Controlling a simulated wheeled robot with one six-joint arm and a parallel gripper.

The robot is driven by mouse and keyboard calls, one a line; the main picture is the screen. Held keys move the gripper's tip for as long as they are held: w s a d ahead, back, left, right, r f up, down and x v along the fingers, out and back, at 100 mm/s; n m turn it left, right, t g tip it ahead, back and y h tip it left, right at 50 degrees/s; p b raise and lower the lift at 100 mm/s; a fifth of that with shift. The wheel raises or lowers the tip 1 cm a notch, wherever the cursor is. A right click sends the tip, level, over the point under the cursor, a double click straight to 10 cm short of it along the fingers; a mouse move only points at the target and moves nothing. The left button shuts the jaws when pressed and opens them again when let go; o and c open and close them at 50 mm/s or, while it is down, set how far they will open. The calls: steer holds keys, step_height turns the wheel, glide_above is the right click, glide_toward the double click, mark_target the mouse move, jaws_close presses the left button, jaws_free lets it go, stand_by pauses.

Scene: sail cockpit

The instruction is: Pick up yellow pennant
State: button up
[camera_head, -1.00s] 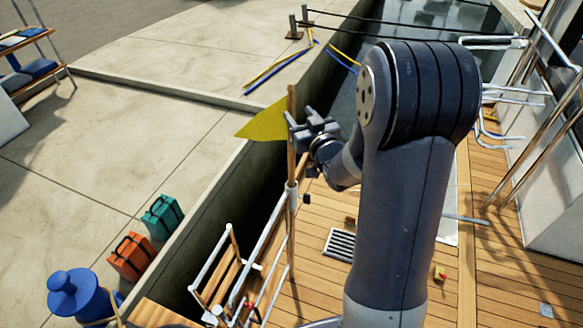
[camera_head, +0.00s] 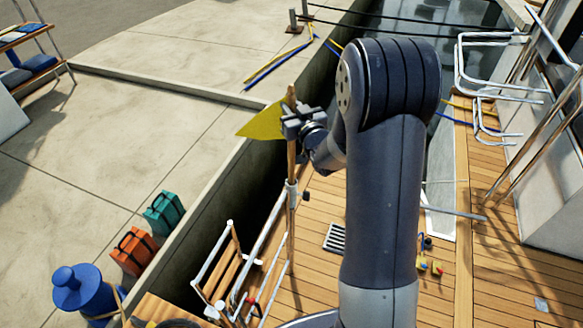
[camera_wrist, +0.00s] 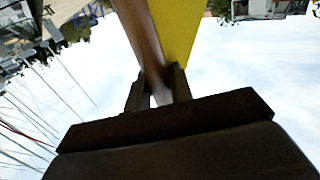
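The yellow pennant (camera_head: 262,123) is a triangle on an upright wooden staff (camera_head: 291,160), pointing left in the head view. My gripper (camera_head: 293,122) is at the staff beside the pennant's attached edge. In the wrist view, the pennant (camera_wrist: 178,28) and the brown staff (camera_wrist: 143,35) rise in front of my gripper (camera_wrist: 158,84). The staff lies between the two fingers, with a light gap on the left side, so the fingers look open around it. Whether either finger touches the staff is hard to tell.
The staff stands at a metal rail and ladder (camera_head: 232,260) on the boat's edge. The quay (camera_head: 180,105) lies left across a dark gap, with orange (camera_head: 134,251) and teal (camera_head: 163,214) cases and a blue bollard (camera_head: 76,287). Wooden deck (camera_head: 320,270) lies below.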

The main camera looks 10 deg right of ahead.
jaws_close()
steer(key=shift+r, duration=0.15)
